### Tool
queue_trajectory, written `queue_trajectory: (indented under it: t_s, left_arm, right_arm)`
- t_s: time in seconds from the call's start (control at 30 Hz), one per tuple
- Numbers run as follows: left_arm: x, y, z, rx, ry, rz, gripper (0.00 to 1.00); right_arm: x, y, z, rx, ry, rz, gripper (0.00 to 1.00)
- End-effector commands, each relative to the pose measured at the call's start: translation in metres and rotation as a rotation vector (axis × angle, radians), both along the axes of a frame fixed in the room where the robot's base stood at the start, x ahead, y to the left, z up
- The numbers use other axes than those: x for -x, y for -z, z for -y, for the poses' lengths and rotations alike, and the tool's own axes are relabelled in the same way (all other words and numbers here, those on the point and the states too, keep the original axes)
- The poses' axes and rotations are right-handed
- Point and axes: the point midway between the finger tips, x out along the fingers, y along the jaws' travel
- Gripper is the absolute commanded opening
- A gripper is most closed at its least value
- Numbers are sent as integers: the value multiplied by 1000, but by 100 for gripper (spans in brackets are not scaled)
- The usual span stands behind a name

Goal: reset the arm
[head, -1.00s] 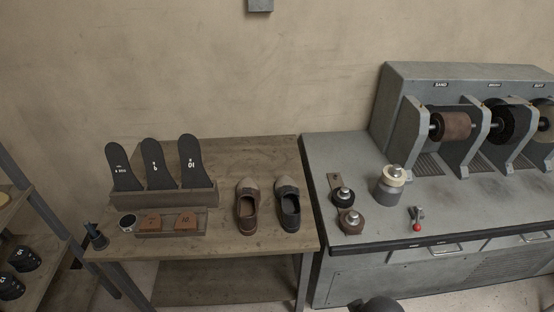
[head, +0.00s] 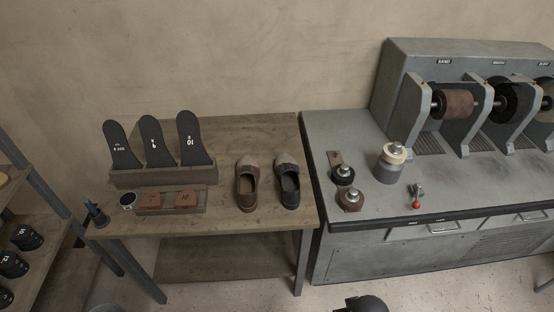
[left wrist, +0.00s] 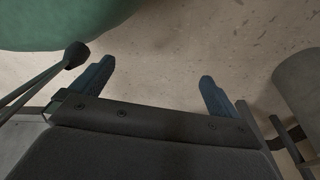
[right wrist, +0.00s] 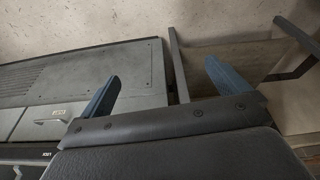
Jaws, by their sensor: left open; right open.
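My left gripper (left wrist: 155,86) shows in the left wrist view with its two blue fingers spread wide and nothing between them. Speckled floor lies behind the fingers. My right gripper (right wrist: 164,84) shows in the right wrist view, also spread wide and empty. A grey cabinet front (right wrist: 90,85) is behind and left of its fingers, and a bench frame is at the right. Neither gripper's fingers can be made out in the head view. A dark rounded part of mine shows at its bottom edge.
A wooden bench (head: 245,222) holds a pair of shoes (head: 267,182), upright insoles and small blocks. A grey finishing machine (head: 340,237) stands right of it. A shelf rack is at far left. In the left wrist view a green rounded thing (left wrist: 60,20) is close by at upper left.

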Motion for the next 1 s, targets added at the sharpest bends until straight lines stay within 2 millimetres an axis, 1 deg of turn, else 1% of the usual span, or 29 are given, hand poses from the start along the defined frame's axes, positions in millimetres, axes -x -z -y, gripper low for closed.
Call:
queue_trajectory:
  t_s: [0.03,0.07,0.17,0.2,0.27,0.3,0.33,0.37,0.4,0.47,0.5,0.57,0.6,0.7,0.8,0.9,1.0]
  left_arm:
    - [-4,0,4,3,-1,0,100]
    - [-7,-1,7,6,-3,-1,100]
    - [-17,-11,10,8,-3,3,100]
    - [-19,-13,10,7,-3,3,100]
    - [-22,-17,11,8,-5,-1,100]
    - [-24,-20,12,9,-5,-3,100]
    - [-26,-23,13,10,-6,-4,100]
    - [-28,-25,14,11,-7,-4,100]
    - [-31,-28,15,12,-8,-6,100]
    - [-34,-34,17,12,-9,-9,100]
    - [-36,-37,19,14,-9,-11,100]
    - [-38,-42,21,15,-11,-13,100]
    - [-40,-46,22,16,-12,-15,100]
    - [-43,-53,24,18,-14,-19,100]
    - [-46,-58,25,19,-14,-20,100]
    - [-46,-61,26,19,-14,-23,100]
    - [-47,-62,26,20,-15,-23,100]
  right_arm:
    - [-1,21,-1,0,0,-9,100]
    - [-2,33,-2,-1,-2,-12,100]
    - [-4,82,-5,-3,-4,-27,100]
    - [-3,106,-6,-4,-5,-34,100]
    - [0,143,-8,-5,-7,-46,100]
    - [2,168,-9,-5,-8,-53,100]
    - [4,186,-9,-6,-8,-58,100]
    - [7,204,-10,-7,-10,-62,100]
    - [12,228,-10,-7,-11,-70,100]
    - [21,265,-11,-8,-13,-81,100]
    - [28,287,-12,-9,-14,-86,100]
    - [39,319,-12,-10,-16,-96,100]
    - [46,338,-12,-11,-17,-102,100]
    - [64,376,-12,-11,-19,-113,100]
    - [76,399,-12,-12,-20,-120,100]
    - [82,410,-11,-12,-21,-122,100]
    - [84,413,-11,-12,-21,-123,100]
